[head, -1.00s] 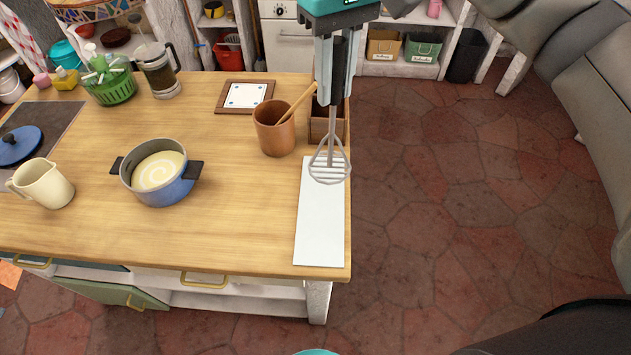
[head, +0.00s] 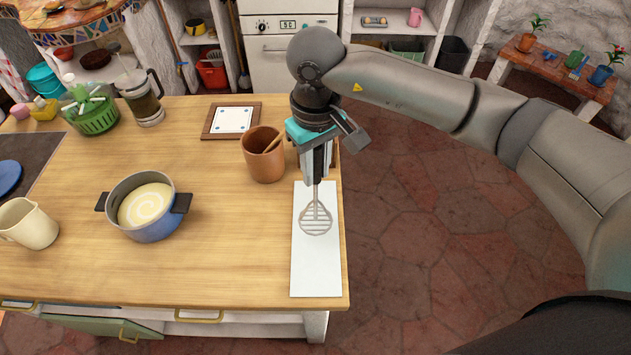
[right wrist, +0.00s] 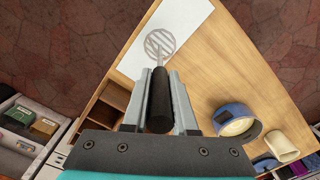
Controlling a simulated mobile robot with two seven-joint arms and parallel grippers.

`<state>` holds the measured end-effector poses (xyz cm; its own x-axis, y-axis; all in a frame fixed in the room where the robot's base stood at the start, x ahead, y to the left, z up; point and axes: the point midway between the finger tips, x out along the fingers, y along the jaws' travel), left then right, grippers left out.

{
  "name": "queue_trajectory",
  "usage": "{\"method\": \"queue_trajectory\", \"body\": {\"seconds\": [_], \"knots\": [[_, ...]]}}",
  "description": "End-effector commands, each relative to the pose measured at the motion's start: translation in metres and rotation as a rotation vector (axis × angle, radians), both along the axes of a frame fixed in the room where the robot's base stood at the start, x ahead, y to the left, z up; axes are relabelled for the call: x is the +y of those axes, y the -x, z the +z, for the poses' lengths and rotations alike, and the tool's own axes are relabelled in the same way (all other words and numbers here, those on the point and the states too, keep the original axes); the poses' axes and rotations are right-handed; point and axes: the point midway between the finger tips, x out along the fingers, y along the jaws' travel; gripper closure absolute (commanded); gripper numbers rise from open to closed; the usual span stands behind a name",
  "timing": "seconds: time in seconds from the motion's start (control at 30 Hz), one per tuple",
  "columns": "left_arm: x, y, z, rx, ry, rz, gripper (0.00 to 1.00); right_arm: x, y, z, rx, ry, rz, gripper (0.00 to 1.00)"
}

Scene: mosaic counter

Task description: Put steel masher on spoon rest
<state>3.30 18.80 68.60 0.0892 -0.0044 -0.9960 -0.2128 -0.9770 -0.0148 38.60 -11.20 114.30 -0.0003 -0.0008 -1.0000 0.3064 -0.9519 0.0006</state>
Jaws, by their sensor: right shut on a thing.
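The steel masher (head: 316,218) has a dark handle and a round slotted head. My right gripper (head: 318,178) is shut on its handle, with the head pointing down. In the head view the masher head overlaps the white rectangular slab (head: 315,273), which I take as the spoon rest, at the counter's right edge. I cannot tell whether they touch. In the right wrist view the dark handle (right wrist: 160,105) lies between the fingers, and the head overlaps the white slab (right wrist: 185,22). My left gripper is out of view.
A brown crock (head: 263,160) with a wooden utensil stands close left of the gripper. A blue pot (head: 150,228) of cream-coloured food and a cream jug (head: 28,224) stand further left. Bare wooden counter (head: 235,250) lies between pot and slab. The counter ends just right of the slab.

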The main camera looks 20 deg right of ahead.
Motion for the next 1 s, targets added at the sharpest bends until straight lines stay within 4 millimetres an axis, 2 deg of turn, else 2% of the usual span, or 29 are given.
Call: {"method": "queue_trajectory", "body": {"seconds": [0.17, 0.4, 0.87, 0.9, 1.0], "knots": [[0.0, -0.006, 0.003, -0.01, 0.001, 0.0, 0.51, 0.001, 0.0, -0.014, 0.002, -0.002, -0.001, 1.0], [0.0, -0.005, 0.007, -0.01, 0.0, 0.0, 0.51, 0.0, 0.0, -0.048, 0.0, -0.001, -0.001, 1.0], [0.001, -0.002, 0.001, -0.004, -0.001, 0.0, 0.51, 0.0, -0.001, -0.056, -0.003, -0.001, 0.0, 1.0], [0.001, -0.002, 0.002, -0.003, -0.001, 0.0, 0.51, 0.0, -0.001, -0.055, -0.001, 0.0, 0.0, 0.71], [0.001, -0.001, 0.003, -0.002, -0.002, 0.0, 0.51, 0.0, -0.001, -0.055, -0.001, 0.0, 0.0, 0.59]]}}
